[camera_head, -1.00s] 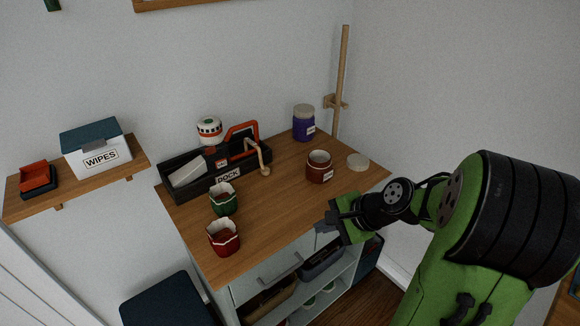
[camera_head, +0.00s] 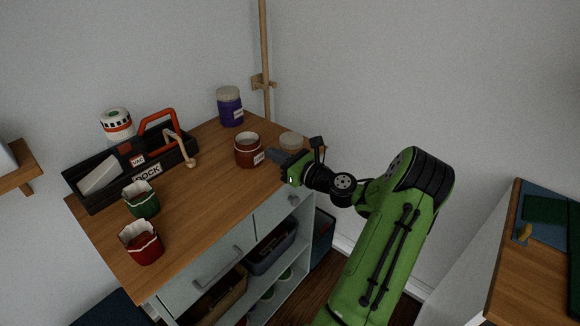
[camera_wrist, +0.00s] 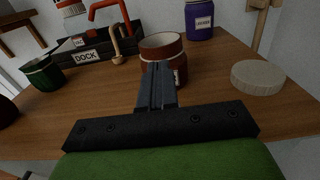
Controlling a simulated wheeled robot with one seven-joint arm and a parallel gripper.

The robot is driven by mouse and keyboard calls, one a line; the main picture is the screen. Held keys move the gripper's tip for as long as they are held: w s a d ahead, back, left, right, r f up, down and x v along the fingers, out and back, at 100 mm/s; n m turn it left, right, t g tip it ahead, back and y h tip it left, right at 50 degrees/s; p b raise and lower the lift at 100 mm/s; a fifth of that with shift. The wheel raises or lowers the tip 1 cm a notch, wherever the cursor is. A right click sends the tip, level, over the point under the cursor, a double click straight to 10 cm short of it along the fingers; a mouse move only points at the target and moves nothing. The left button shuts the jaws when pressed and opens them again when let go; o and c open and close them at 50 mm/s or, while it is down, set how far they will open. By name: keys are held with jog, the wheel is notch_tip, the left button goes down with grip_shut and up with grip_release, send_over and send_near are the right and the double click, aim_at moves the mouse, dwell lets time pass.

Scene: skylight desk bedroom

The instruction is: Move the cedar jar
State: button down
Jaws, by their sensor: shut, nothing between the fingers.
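The likely cedar jar is a reddish-brown open jar (camera_head: 247,150) with a white label, upright near the right end of the wooden cabinet top; its label is too small to read. It also shows in the wrist view (camera_wrist: 162,47), straight beyond my fingers, which hide part of its front. A pale round lid (camera_head: 291,140) lies flat on the wood to its right. My gripper (camera_head: 273,155) is shut and empty, pointing at the jar from the front right. I cannot tell whether the fingertips touch it.
A purple lidded jar (camera_head: 230,106) stands behind. A black DOCK caddy (camera_head: 88,198) with a red handle is at left, with green (camera_head: 141,199) and red (camera_head: 141,243) cups in front. The wooden cabinet top (camera_head: 205,205) is clear between the cups and brown jar. A wooden pole rises behind.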

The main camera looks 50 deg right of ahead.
aim_at(256, 144)
jog(key=w+b, duration=0.1)
jog(key=w, duration=0.3)
jog(key=shift+w+a, duration=0.1)
jog(key=shift+w, duration=0.15)
jog(key=shift+r, duration=0.1)
